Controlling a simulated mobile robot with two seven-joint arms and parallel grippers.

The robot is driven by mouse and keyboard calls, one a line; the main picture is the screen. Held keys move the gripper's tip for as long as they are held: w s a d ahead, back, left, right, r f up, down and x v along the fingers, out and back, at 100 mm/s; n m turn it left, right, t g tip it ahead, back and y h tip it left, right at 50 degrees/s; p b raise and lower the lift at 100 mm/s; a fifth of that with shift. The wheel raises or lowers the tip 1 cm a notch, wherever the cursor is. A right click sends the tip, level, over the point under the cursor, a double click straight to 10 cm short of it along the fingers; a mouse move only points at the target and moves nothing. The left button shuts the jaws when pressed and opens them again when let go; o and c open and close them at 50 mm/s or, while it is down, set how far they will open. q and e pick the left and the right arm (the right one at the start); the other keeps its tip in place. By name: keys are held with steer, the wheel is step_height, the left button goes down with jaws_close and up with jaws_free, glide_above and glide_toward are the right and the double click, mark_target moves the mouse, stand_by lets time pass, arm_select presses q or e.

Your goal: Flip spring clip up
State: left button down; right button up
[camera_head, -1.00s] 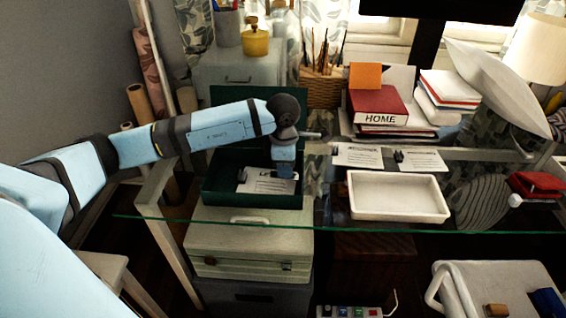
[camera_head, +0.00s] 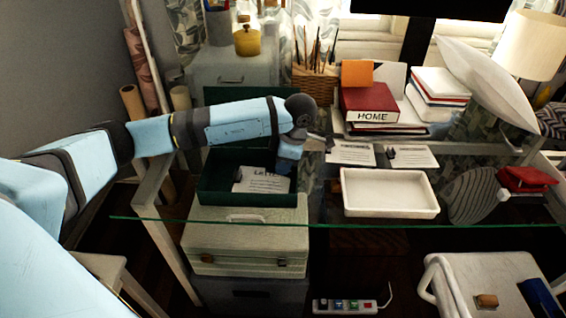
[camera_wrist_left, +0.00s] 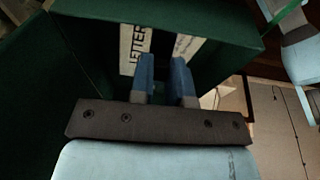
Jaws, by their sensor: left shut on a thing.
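The open green box file (camera_head: 247,199) sits on the glass desk with a white letter sheet (camera_head: 261,180) in it. The sheet also shows in the left wrist view (camera_wrist_left: 134,48). My left gripper (camera_head: 288,166) is low over the right end of the box, by the sheet's right edge. In the left wrist view its two blue fingers (camera_wrist_left: 163,67) point into the box with a narrow gap between them. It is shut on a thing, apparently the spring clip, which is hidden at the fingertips. My right gripper is not in view.
A white tray (camera_head: 389,210) and two cards (camera_head: 351,153) (camera_head: 414,157) lie to the right of the box. Books, with a red one (camera_head: 371,103), stand behind them. A pencil basket (camera_head: 316,84) is at the back. The box's lid (camera_head: 226,95) stands open behind my arm.

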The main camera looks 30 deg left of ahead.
arm_select(q)
steer(key=c, duration=1.1)
jaws_free()
steer(key=p+v, duration=0.1)
steer(key=v, duration=1.3)
steer(key=shift+f, duration=0.1)
